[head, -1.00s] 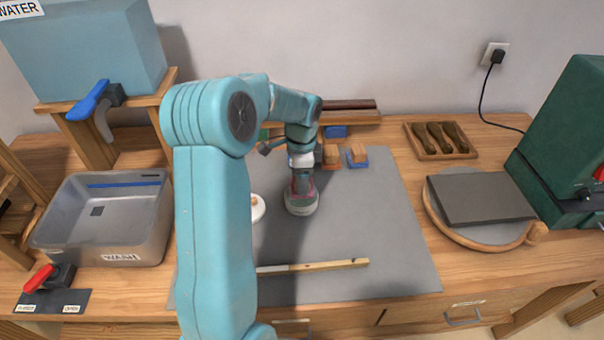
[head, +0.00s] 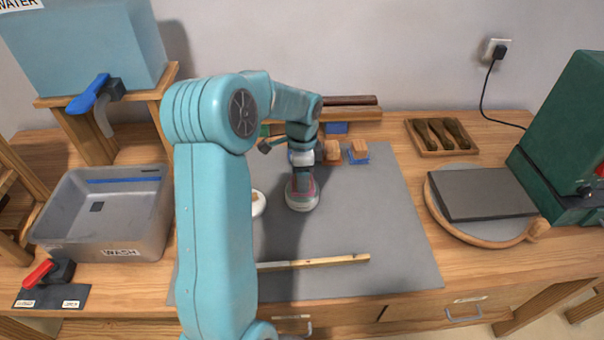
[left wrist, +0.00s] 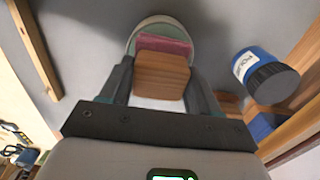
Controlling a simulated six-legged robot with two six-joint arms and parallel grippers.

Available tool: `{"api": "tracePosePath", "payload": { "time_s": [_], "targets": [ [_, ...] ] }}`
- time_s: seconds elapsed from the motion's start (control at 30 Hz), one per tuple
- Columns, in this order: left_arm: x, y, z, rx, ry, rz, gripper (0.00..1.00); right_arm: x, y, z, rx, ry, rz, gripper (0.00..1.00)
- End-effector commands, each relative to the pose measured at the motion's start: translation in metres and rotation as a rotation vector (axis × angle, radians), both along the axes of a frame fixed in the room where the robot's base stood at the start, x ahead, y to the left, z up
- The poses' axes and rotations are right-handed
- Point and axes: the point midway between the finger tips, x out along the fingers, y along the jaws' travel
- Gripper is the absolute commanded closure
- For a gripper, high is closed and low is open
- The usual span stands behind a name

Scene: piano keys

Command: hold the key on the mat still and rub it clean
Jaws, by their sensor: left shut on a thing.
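The piano key (head: 330,261) is a long wooden bar lying on the grey mat (head: 390,225) near its front edge. My left arm hides its left end. It also shows at the left of the left wrist view (left wrist: 35,50). My left gripper (head: 302,182) is shut on a wooden block (left wrist: 162,76) with a pink pad (left wrist: 164,46). The pad is at a round, pale dish (head: 303,204) behind the key; whether it touches the contents I cannot tell. The gripper is well away from the key. My right gripper is not in view.
A white lid with a knob (head: 259,204) lies left of the dish, partly hidden. A blue polish bottle (left wrist: 265,75) is near the gripper. The mat's right side is clear. A wash basin (head: 105,225) stands left.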

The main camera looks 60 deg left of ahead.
Motion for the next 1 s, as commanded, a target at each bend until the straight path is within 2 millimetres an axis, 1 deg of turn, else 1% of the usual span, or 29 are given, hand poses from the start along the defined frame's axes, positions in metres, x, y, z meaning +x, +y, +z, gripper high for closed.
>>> {"api": "tracePosePath", "payload": {
  "time_s": [0.6,1.0],
  "targets": [
    [-0.0001,0.0000,-0.0083,0.000,0.000,0.000,0.63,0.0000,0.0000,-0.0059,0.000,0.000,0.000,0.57],
    [-0.0001,0.0000,-0.0083,-0.001,0.000,0.000,0.63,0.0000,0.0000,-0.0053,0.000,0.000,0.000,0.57]
  ]
}}
